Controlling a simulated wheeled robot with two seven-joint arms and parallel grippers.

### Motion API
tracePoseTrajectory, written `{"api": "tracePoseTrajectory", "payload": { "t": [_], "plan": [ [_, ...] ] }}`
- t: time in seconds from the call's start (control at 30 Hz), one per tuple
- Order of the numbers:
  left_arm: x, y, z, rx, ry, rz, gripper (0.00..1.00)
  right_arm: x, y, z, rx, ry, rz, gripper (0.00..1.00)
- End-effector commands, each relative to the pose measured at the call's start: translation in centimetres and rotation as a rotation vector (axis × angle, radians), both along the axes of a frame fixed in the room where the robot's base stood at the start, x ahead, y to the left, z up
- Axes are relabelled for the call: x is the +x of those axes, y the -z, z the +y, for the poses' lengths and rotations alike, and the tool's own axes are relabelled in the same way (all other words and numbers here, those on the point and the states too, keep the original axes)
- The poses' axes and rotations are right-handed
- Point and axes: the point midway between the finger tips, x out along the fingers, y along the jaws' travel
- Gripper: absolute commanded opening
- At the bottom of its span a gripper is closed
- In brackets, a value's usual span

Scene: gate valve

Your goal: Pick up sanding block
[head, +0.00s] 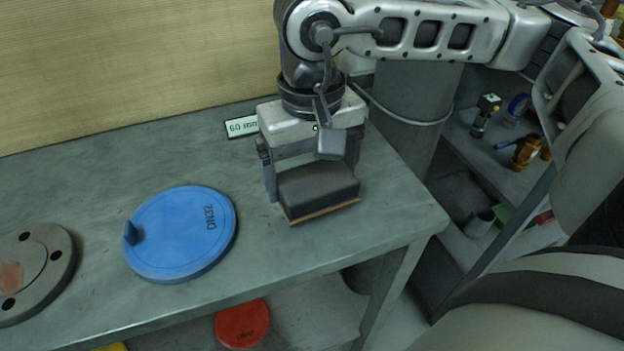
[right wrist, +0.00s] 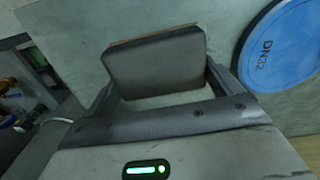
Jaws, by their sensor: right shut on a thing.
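The sanding block (head: 319,190) is a dark grey block with a thin tan layer along its bottom edge. It is between the fingers of my right gripper (head: 312,180), which points down over the right part of the grey table and is shut on it. In the right wrist view the block (right wrist: 156,64) shows between the two fingers of the right gripper (right wrist: 158,88). I cannot tell whether its underside touches the table. My left gripper is not in view.
A blue DN32 disc (head: 182,234) lies left of the block, with a grey flange (head: 34,274) further left. A "60 mm" label (head: 242,127) lies behind the gripper. The table (head: 400,215) ends at the right. Shelves (head: 508,150) with fittings stand beyond. A red disc (head: 242,323) is below.

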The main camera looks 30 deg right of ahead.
Motion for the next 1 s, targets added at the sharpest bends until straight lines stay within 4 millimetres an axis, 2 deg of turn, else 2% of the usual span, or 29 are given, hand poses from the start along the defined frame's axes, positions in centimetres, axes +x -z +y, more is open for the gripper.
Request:
{"api": "tracePoseTrajectory", "payload": {
  "t": [0.07,0.33,0.5,0.67,0.7,0.77,1.0],
  "plan": [
    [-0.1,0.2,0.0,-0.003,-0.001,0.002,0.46,-0.3,-1.6,0.1,0.002,-0.003,-0.006,0.64],
    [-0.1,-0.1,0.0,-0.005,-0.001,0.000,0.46,-5.1,-7.3,0.8,0.000,-0.006,-0.009,0.64],
    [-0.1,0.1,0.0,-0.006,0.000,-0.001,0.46,-9.1,-8.8,1.4,0.000,-0.008,-0.007,0.64],
    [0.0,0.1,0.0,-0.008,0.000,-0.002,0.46,-11.8,-10.0,1.8,-0.002,-0.006,-0.007,0.64],
    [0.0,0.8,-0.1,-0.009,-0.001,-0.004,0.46,-12.2,-9.8,1.9,0.001,-0.003,-0.007,0.64],
    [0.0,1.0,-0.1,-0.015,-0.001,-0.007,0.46,-12.7,-10.1,2.0,0.002,-0.002,-0.006,0.64],
    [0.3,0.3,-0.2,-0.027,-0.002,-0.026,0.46,-13.8,-10.8,2.1,0.000,0.000,-0.002,0.64]
  ]
}}
